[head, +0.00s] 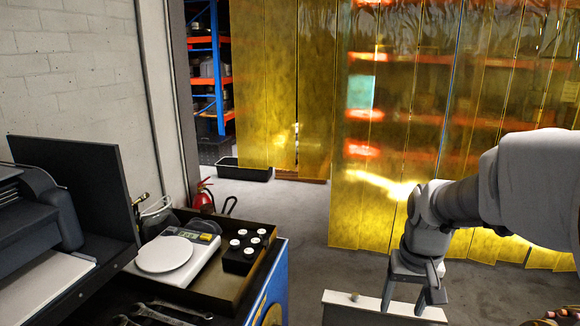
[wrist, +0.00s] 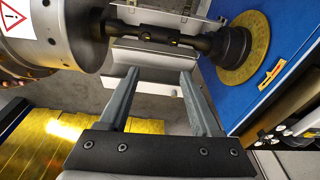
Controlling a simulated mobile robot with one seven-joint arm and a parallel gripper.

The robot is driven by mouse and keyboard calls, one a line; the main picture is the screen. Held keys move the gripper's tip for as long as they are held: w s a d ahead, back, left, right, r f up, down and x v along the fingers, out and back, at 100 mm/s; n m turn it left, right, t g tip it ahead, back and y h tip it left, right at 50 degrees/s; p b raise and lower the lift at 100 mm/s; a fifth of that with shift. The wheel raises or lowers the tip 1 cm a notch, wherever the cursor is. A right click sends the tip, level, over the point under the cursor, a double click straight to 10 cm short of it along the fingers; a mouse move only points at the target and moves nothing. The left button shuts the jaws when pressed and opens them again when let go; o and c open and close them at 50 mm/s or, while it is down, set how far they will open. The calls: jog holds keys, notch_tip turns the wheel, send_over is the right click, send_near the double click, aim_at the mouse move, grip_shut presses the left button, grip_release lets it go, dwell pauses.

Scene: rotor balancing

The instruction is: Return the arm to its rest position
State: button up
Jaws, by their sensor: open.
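My gripper (head: 403,304) hangs from my arm at the right of the head view, fingers pointing down, over or beside a pale ledge (head: 343,300). I cannot tell from this view whether it touches the ledge. In the wrist view my gripper (wrist: 159,73) has its two fingers well apart, with nothing held between them. A dark rotor shaft (wrist: 160,36) lies beyond the fingertips, running to a yellow disc (wrist: 247,50) at the right.
A large grey cylinder (wrist: 55,40) with a warning sign is close at the wrist view's left. In the head view, a scale (head: 164,254) and a black block with white-topped pieces (head: 240,262) sit in a tray at left. Yellow strip curtains (head: 345,205) hang behind. Grey floor between is clear.

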jog(key=s+a+r+n+t, duration=0.1)
jog(key=s+a+r+t, duration=0.1)
jog(key=s, duration=0.5)
jog(key=s+a+r+n+t+p, duration=0.1)
jog(key=s+a+r, duration=0.4)
jog(key=s+r, duration=0.2)
jog(key=shift+s+a+r+t, duration=0.25)
jog(key=shift+a+t, duration=0.05)
jog(key=shift+t, duration=0.1)
jog(key=shift+c, duration=0.3)
